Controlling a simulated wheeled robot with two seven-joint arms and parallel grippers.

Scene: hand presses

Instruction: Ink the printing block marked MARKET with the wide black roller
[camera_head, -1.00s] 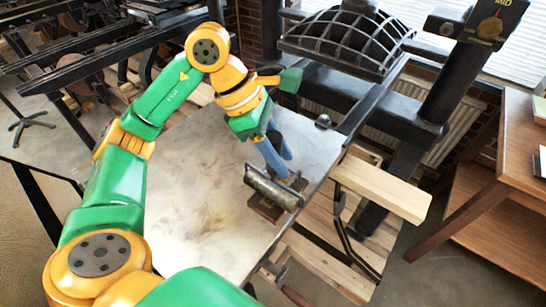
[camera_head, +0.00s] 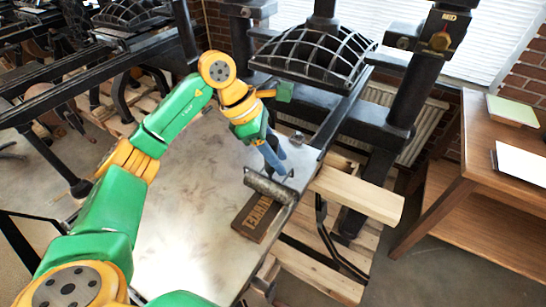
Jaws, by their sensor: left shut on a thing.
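The printing block (camera_head: 253,224) is a dark brown rectangle with raised lighter letters reading MARKET, lying near the right edge of the metal press bed (camera_head: 190,225). The wide roller (camera_head: 270,187) is a dark cylinder lying crosswise at the far end of the block, covering that end. I cannot tell whether it touches the block's face. My left gripper (camera_head: 274,158) is above the roller, its blue fingers shut on the roller's handle, which they mostly hide. My right gripper is not in view.
A wooden board (camera_head: 357,195) juts out right of the bed. The press's black ribbed dome (camera_head: 315,50) and posts stand behind. A wooden shelf unit (camera_head: 480,150) with papers is at the right. The bed left of the block is bare.

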